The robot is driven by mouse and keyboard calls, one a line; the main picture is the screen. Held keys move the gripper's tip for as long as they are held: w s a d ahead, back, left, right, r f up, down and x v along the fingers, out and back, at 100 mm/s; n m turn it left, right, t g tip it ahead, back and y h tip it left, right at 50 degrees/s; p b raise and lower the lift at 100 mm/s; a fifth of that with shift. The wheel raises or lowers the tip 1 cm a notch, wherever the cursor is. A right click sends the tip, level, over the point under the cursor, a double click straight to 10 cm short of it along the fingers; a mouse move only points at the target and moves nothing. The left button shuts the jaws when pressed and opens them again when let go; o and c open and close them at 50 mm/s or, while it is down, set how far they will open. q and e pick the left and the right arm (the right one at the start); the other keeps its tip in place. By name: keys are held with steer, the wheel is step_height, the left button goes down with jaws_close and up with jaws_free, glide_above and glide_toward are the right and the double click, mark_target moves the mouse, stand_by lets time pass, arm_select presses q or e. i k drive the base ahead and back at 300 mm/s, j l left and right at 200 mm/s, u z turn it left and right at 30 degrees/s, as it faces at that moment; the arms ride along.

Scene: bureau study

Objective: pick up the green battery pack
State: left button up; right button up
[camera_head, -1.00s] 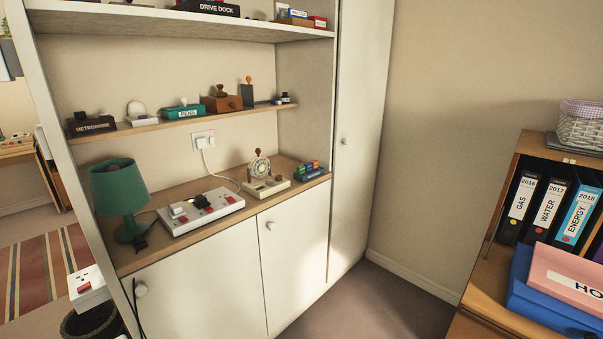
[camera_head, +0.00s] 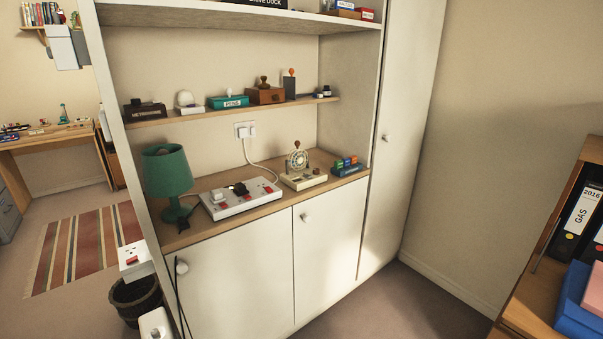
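Neither of my grippers is in view.
The counter (camera_head: 265,205) also holds a green lamp (camera_head: 167,172), a white power strip (camera_head: 240,199) and a cream dial device (camera_head: 303,178). A shelf (camera_head: 290,105) overhangs it. A desk with binders (camera_head: 577,215) stands at the right. Open floor (camera_head: 400,305) lies between.

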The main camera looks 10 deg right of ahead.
mark_target(338, 164)
steer(key=i+l+u, duration=0.15)
steer(key=i+l, duration=0.25)
steer(key=i, duration=0.2)
steer(key=i+l+u, duration=0.1)
steer(key=i+l, duration=0.4)
steer(key=i, duration=0.05)
